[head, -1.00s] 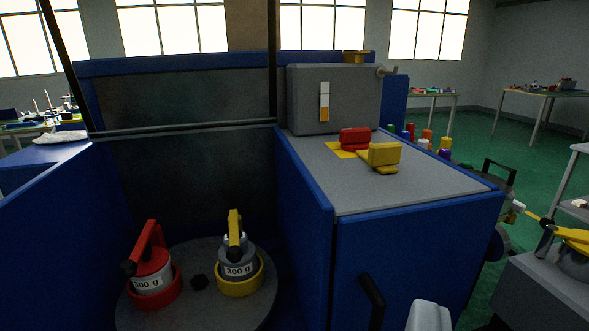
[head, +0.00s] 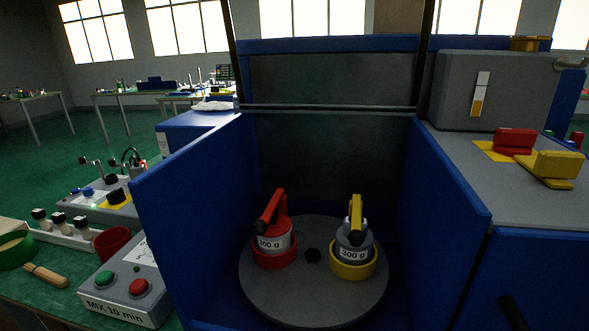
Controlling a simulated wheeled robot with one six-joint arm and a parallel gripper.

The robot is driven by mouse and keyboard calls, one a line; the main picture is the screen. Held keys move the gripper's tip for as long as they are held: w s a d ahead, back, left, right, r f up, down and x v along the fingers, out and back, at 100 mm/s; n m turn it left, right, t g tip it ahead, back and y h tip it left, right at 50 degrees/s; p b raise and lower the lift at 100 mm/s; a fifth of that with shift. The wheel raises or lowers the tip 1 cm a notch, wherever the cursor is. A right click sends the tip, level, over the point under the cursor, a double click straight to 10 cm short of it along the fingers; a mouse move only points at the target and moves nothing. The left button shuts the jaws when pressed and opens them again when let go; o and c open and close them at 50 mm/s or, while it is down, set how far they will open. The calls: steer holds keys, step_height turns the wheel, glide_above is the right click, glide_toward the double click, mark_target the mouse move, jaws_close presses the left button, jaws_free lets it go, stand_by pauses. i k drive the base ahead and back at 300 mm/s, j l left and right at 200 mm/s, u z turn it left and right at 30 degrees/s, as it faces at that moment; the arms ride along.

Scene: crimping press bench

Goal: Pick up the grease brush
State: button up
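A small brush (head: 45,275) with a pale wooden handle lies on the green bench at the lower left. It lies at a slant, beside a green ring-shaped dish (head: 14,262) and in front of a pale rack (head: 72,238) of small black-capped bottles. It is the only brush I can make out; I see no grease on it. My gripper is not in view, so its state and its distance from the brush do not show.
Right of the brush are a dark red cup (head: 112,241) and a control box (head: 126,290) with green and red buttons. A blue-walled machine (head: 185,215) fills the middle, with two 300 g canisters on a round plate (head: 312,310). Green floor is open at the far left.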

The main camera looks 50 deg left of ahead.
mark_target(53, 278)
steer(key=u, duration=2.65)
